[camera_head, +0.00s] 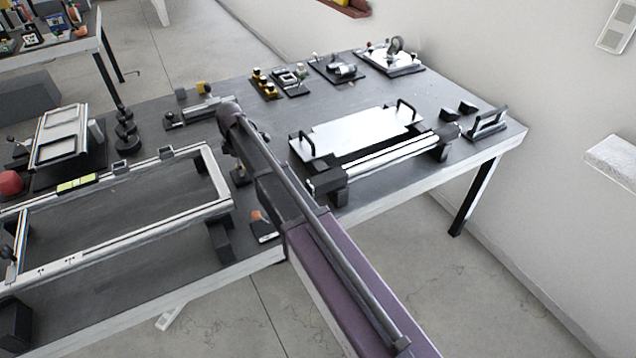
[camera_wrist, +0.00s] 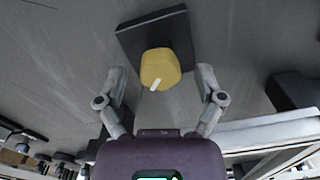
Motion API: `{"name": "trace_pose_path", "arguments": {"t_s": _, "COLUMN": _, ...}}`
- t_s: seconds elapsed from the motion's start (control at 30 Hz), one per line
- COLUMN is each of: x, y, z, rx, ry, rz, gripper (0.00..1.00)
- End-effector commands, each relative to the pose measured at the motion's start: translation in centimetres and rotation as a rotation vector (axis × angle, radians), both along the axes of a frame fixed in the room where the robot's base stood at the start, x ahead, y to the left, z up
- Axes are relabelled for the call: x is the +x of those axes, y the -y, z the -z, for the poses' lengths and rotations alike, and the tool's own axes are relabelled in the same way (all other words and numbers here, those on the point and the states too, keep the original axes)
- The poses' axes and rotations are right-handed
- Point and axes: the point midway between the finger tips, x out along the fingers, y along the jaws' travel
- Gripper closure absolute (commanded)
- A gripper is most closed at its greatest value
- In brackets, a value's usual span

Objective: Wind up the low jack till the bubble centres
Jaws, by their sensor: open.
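In the wrist view a yellow faceted knob (camera_wrist: 160,66) with a white mark stands on a dark square block (camera_wrist: 130,38). My gripper (camera_wrist: 161,84) is open, its two fingers apart on either side of the picture below the knob; I cannot tell the remaining distance. In the head view the gripper is hidden by my arm. The pale chassis frame (camera_head: 110,258) lies at the left of the bench. A yellow-green level vial (camera_head: 77,183) sits on its far rail; the bubble is too small to tell. A small orange knob (camera_head: 257,215) stands near the bench's front edge.
A silver plate with black handles (camera_head: 365,131) and a long roller assembly (camera_head: 390,157) stand right of my arm. Stacked dark discs (camera_head: 126,130) and a red ball (camera_head: 10,183) are at the left. Small fixtures line the far edge. Some bare bench top (camera_head: 260,120) shows between.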

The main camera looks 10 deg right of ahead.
Motion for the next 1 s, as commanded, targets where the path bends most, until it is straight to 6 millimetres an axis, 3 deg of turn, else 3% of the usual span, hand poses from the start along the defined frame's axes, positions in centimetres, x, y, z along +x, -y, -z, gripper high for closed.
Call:
{"name": "trace_pose_path", "arguments": {"t_s": 0.37, "x": 0.0, "y": 0.0, "z": 0.0, "rx": 0.0, "ry": 0.0, "rz": -0.245, "gripper": 0.13}}
{"name": "trace_pose_path", "arguments": {"t_s": 1.0, "x": 0.0, "y": 0.0, "z": -5.6, "rx": 0.0, "ry": 0.0, "rz": -0.251, "gripper": 0.13}}
